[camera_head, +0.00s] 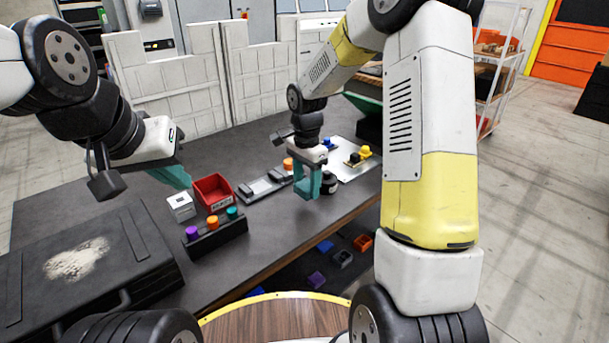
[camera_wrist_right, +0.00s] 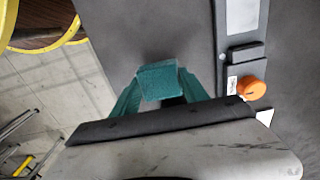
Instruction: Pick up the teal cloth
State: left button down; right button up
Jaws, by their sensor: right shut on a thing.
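The teal cloth (camera_wrist_right: 158,80) shows in the right wrist view as a small folded block between the teal fingers of my right gripper (camera_wrist_right: 160,92). My right gripper is shut on it. In the head view my right gripper (camera_head: 308,184) is over the front part of the dark table, and there the cloth is hard to tell from the teal fingers. My left gripper (camera_head: 172,176) hangs over the table at the left, behind the white cube. Its fingers overlap in the view, so its opening is unclear.
A red bin (camera_head: 212,192), a white cube (camera_head: 181,208) and a black block (camera_head: 217,236) with coloured knobs stand left of my right gripper. A black case (camera_head: 130,262) with a pale powdery patch lies at the left. The table's front edge (camera_head: 290,250) is close.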

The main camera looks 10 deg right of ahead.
jog(key=s+a, duration=0.3)
jog(key=s+a+r, duration=0.1)
jog(key=s+a, duration=0.5)
jog(key=shift+s+a+r, duration=0.15)
jog(key=shift+s, duration=0.2)
